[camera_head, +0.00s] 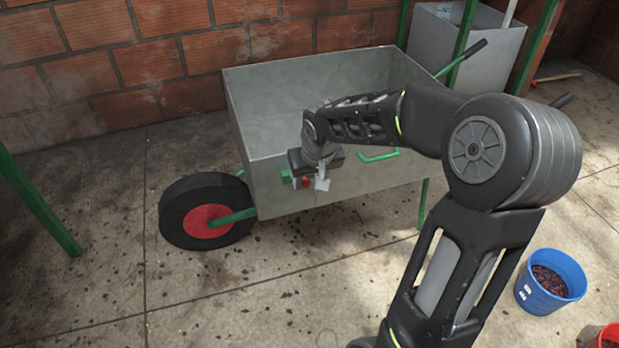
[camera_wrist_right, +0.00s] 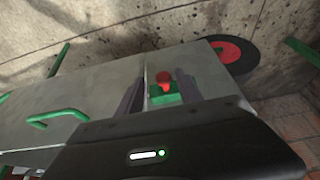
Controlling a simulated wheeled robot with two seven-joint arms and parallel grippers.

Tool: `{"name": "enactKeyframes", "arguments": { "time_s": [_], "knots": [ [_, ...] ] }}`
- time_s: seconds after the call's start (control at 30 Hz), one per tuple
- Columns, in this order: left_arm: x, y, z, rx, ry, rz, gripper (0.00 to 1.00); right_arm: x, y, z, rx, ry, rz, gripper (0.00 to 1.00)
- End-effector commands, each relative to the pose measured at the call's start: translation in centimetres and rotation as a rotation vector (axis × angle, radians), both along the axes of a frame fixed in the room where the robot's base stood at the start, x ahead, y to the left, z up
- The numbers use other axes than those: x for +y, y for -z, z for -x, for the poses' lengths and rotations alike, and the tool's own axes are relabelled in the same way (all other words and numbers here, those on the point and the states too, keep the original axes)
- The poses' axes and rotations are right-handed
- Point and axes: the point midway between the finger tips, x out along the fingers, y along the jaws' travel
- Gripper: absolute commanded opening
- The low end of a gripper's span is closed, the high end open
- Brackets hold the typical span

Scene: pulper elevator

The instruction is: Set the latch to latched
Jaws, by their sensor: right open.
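The latch (camera_head: 303,182) is a small green fitting with a red knob on the side of the grey metal wheelbarrow box (camera_head: 270,150), near its wheel end. In the right wrist view the red knob (camera_wrist_right: 164,78) stands above the green base (camera_wrist_right: 163,100). My right gripper (camera_head: 314,182) is open at the latch. In the wrist view its two dark fingers lie on either side of the knob, with gaps visible. I cannot tell which position the latch is in. The gripper partly hides the fitting in the head view. My left gripper is not in view.
A green bar handle (camera_head: 380,156) sits on the same box side, right of the latch. The black wheel (camera_head: 180,212) with its red hub is at the left. A blue bucket (camera_head: 550,282) stands at the lower right. A brick wall is behind. The floor in front is mostly clear.

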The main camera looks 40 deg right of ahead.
Motion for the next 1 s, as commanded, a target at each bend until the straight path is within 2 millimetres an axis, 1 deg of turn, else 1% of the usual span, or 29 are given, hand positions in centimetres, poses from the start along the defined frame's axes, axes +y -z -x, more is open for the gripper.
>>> {"name": "enactKeyframes", "arguments": {
  "time_s": [0.17,0.5,0.6,0.7,1.0],
  "knots": [
    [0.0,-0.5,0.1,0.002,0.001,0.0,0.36,0.1,-0.9,0.2,-0.001,-0.001,0.001,0.43],
    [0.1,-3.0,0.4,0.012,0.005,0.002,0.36,0.7,-5.9,2.2,-0.003,0.0,0.001,0.43],
    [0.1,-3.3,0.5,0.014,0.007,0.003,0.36,0.9,-6.9,2.6,-0.001,0.001,0.0,0.43],
    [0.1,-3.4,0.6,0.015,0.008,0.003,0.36,0.9,-7.2,2.8,0.0,0.001,0.0,0.43],
    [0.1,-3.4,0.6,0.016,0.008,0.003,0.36,0.9,-7.2,2.9,0.0,0.001,0.0,0.43]
  ]
}}
